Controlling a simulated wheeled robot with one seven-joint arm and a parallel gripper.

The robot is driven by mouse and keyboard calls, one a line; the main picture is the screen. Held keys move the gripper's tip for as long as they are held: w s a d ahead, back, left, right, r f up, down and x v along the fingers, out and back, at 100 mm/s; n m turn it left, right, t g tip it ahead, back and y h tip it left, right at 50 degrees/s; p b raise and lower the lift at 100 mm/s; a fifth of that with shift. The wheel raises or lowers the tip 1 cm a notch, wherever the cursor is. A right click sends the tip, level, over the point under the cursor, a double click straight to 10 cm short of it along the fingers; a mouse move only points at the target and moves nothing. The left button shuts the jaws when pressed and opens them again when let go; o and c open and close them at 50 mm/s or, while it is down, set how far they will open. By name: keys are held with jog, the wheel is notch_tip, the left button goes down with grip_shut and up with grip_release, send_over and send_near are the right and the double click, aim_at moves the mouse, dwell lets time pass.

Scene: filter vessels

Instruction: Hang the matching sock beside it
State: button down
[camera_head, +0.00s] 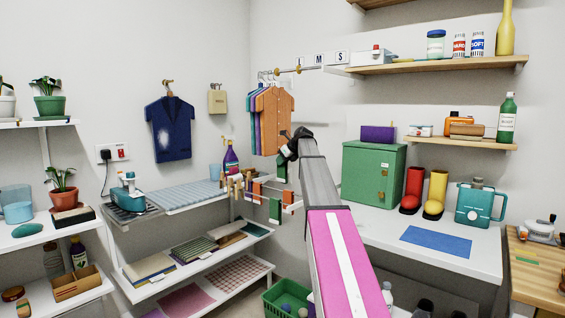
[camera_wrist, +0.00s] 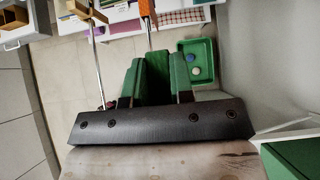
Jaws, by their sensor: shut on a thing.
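My gripper (camera_head: 284,156) is at the end of my arm, in front of the hanging shirts and above the drying rail. It is shut on a green sock (camera_head: 281,170), which hangs below it. In the wrist view the green sock (camera_wrist: 158,78) sits between the two fingers. Another green sock (camera_head: 275,211) hangs lower on the drying rail (camera_head: 262,201), below the held one and apart from it. Orange socks (camera_head: 257,188) hang on the same rail; an orange piece also shows at the top of the wrist view (camera_wrist: 148,12). Wooden pegs (camera_head: 237,187) sit along the rail's left part.
A purple spray bottle (camera_head: 231,160) stands on the shelf behind the rail. Shirts (camera_head: 271,120) hang just behind my gripper. A green cabinet (camera_head: 373,174) stands to the right on a white counter. A green basket (camera_wrist: 203,78) with balls is on the floor below.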

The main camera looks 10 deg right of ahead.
jog(key=shift+s+a, duration=4.4)
jog(key=shift+a, duration=1.65)
jog(key=shift+f, duration=6.4)
jog(key=c, duration=0.9)
grip_release()
